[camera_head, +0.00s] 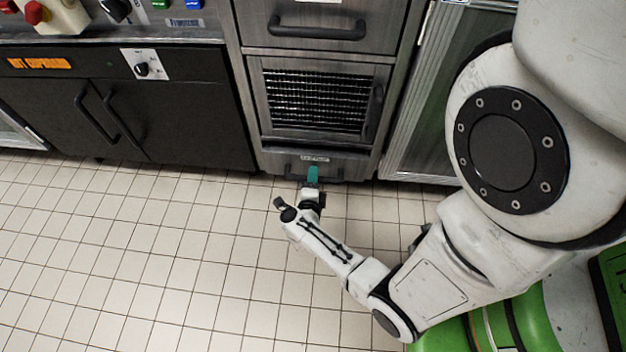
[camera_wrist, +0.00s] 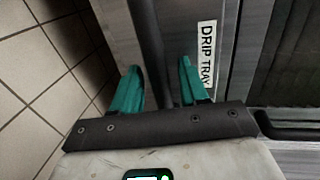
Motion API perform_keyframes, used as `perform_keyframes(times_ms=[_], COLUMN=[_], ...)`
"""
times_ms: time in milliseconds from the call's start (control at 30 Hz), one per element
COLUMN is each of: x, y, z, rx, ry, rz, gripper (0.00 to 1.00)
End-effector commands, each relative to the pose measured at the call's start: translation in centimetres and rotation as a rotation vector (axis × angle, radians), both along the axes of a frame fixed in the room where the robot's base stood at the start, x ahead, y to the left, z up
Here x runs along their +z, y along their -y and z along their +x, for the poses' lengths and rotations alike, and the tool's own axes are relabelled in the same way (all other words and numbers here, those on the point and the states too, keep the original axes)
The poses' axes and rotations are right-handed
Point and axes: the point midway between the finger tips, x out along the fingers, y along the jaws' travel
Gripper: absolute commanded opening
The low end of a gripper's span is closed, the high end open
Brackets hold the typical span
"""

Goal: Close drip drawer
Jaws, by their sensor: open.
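The drip drawer (camera_head: 350,166) is the low steel front at the foot of the middle cabinet, just above the floor. Its white label (camera_wrist: 207,52) reads "DRIP TRAY" in the wrist view. A dark bar handle (camera_wrist: 147,40) runs across its front. My gripper (camera_head: 313,175) is at the drawer front in the head view and covers part of the handle. In the wrist view my gripper (camera_wrist: 160,70) has its two teal fingers apart, one on each side of the handle. I cannot tell whether they touch it, or how far the drawer stands out.
Above the drawer is a door with a mesh window (camera_head: 315,100), and above that a drawer with a dark handle (camera_head: 317,28). Black cupboard doors (camera_head: 160,115) stand to the left and a glass-fronted unit (camera_head: 440,100) to the right. The tiled floor (camera_head: 150,250) is clear.

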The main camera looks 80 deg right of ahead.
Motion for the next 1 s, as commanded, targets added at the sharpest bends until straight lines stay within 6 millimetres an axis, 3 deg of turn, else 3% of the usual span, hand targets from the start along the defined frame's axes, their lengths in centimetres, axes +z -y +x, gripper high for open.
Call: perform_keyframes(times_ms=[333, 800, 1000], x=[-0.08, -0.09, -0.09], y=[0.35, 0.32, 0.31], z=[0.01, 0.0, -0.01], rx=[0.0, 0.0, 0.0], ry=[0.0, 0.0, 0.0], rz=[0.001, 0.001, 0.001], gripper=[0.44, 0.0, 0.0])
